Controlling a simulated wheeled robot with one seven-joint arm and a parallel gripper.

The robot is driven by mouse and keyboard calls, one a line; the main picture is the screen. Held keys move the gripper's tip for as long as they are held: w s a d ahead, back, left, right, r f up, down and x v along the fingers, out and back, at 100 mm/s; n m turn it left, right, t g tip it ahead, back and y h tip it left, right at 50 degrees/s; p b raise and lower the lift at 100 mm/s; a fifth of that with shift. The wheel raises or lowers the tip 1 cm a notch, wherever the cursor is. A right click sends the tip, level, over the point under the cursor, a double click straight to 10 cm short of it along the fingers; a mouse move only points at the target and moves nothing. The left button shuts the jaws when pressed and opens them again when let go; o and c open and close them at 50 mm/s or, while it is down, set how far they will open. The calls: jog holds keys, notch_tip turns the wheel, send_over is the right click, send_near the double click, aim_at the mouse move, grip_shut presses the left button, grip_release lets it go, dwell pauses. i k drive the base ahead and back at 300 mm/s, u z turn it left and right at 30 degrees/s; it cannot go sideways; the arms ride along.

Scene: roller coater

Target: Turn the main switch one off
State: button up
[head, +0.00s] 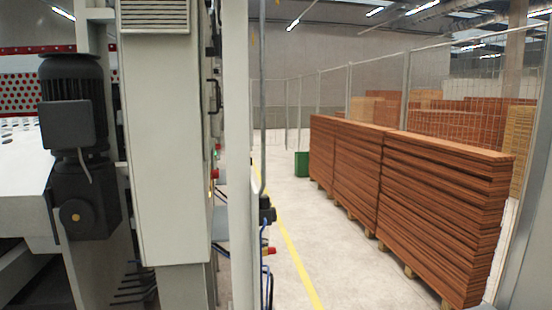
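I cannot make out a switch that is clearly main switch one. A tall light-grey cabinet (160,150) of the machine stands upright at the left middle. Its right side is seen almost edge-on, with small red and green spots (214,172) and a dark handle (213,97), too narrow to read. A small red part (269,250) sticks out lower down, right of the grey post. My gripper is not in this view.
A dark motor (72,100) is mounted left of the cabinet. A grey post (238,150) stands just right of it. A yellow floor line (290,255) runs along a clear aisle. Stacks of brown boards (440,205) on pallets line the right, before a mesh fence. A green bin (302,164) stands farther back.

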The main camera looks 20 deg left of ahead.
aim_at(215, 174)
jog(key=z, duration=0.05)
jog(key=i, duration=1.7)
jog(key=u, duration=0.3)
jog(key=i, duration=2.5)
jog(key=u, duration=1.25)
jog(key=i, duration=1.2)
jog(key=u, duration=1.8)
jog(key=i, duration=0.6)
jog(key=u, duration=0.3)
